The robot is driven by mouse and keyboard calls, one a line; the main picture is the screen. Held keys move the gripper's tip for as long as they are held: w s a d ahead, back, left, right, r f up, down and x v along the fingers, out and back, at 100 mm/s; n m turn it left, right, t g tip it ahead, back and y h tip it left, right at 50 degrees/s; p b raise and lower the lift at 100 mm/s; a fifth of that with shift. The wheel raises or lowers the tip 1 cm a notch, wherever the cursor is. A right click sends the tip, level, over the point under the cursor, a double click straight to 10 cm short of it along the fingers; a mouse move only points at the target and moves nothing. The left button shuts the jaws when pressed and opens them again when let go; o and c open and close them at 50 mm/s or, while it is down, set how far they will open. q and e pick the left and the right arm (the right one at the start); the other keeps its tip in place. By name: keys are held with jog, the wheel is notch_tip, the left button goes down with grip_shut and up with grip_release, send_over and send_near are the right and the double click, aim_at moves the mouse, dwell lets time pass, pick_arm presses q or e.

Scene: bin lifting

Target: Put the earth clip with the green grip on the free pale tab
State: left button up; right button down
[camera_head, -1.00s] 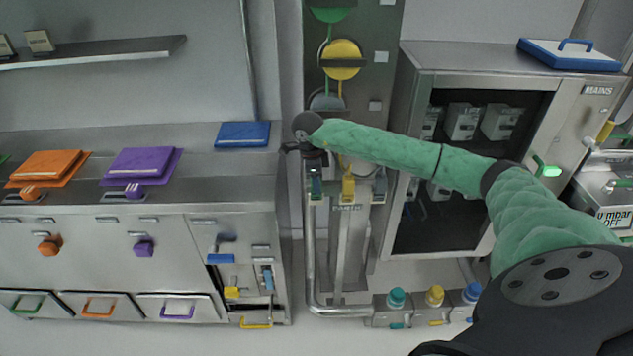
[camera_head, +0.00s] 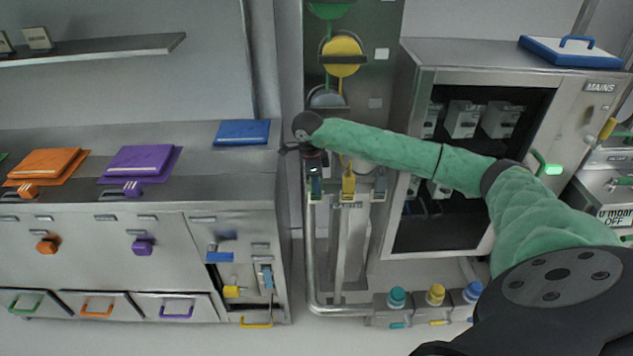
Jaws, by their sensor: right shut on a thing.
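My right gripper (camera_head: 314,168) points down at the left end of the earth post's top bar, below my green-sleeved right arm. It is shut on the clip with the green grip (camera_head: 316,186), which shows as a small dark green piece at the bar. My wrist hides its upper part, and I cannot tell whether its jaws are around the tab there. A clip with a yellow grip (camera_head: 348,183) sits at the middle of the bar. A pale grey tab (camera_head: 379,185) at the bar's right end carries no clip. My left gripper is not in view.
A steel cabinet with an open dark front (camera_head: 415,75) stands to the right. A counter with drawers (camera_head: 100,240) fills the left. Green, yellow and grey reels (camera_head: 342,58) hang behind. Several coloured knobs (camera_head: 397,298) stand on a low box on the floor.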

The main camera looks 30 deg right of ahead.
jog(key=shift+f, duration=0.1)
dwell(0.3)
jog(key=c, duration=1)
grip_release()
jog(key=shift+o, duration=0.2)
jog(key=r, duration=0.2)
jog(key=r+b, duration=0.1)
jog(key=r, duration=0.1)
jog(key=r+b, duration=0.1)
jog(key=r, duration=0.1)
jog(key=shift+w+a+r, duration=0.2)
jog(key=shift+w+a, duration=0.05)
jog(key=shift+a, duration=0.1)
jog(key=shift+r+b, duration=0.35)
jog(key=shift+r, duration=0.3)
jog(key=shift+a, duration=0.15)
